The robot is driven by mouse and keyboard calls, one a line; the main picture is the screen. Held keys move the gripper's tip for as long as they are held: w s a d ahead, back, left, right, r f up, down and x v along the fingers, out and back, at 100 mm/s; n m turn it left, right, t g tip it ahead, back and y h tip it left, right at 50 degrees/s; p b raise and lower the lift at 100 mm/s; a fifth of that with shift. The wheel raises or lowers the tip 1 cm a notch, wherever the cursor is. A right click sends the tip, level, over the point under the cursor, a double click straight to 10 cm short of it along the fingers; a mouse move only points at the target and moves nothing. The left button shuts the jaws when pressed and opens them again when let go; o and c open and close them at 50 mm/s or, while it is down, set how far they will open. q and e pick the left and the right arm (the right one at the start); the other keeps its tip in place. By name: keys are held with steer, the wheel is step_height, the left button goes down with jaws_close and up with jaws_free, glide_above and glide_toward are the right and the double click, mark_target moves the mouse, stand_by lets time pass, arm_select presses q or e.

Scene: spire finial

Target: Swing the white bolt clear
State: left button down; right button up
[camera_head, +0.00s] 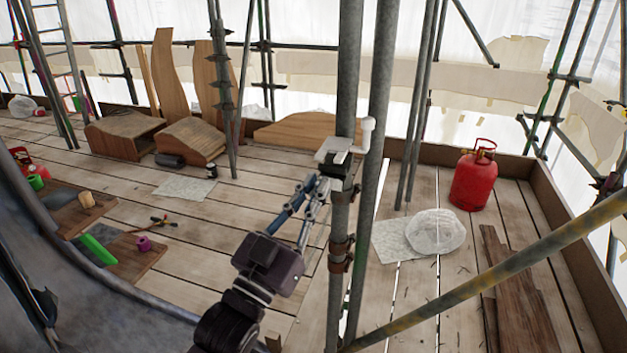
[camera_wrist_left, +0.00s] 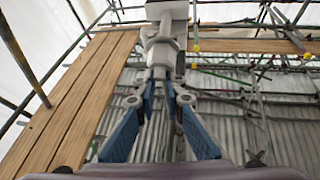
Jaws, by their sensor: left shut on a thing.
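The white bolt (camera_head: 335,149) sits on a dark clamp (camera_head: 338,168) on a thick upright scaffold tube (camera_head: 347,100), with a bent white handle at its right. My left gripper (camera_head: 318,184) reaches up from below, its fingertips just under the bolt at the tube's left side. In the left wrist view the bolt's pale body (camera_wrist_left: 163,48) stands straight ahead, and my left gripper (camera_wrist_left: 161,82) has its fingers closed in at its lower end. The exact contact is small and partly hidden. My right gripper is out of view.
More upright tubes (camera_head: 378,130) stand close on the right, and a diagonal pole (camera_head: 500,272) crosses the lower right. A red gas bottle (camera_head: 472,182) and a clear plastic bundle (camera_head: 434,232) are on the planks. Curved wooden pieces (camera_head: 190,142) stand at the back left.

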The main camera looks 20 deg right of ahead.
arm_select(q)
steer(key=shift+f, duration=0.95)
steer(key=c, duration=2)
jaws_free()
steer(key=shift+d, duration=0.15)
steer(key=shift+w, duration=0.1)
steer(key=v, duration=0.8)
steer(key=r+v, duration=0.1)
steer(key=v, duration=0.3)
steer(key=shift+r, duration=0.1)
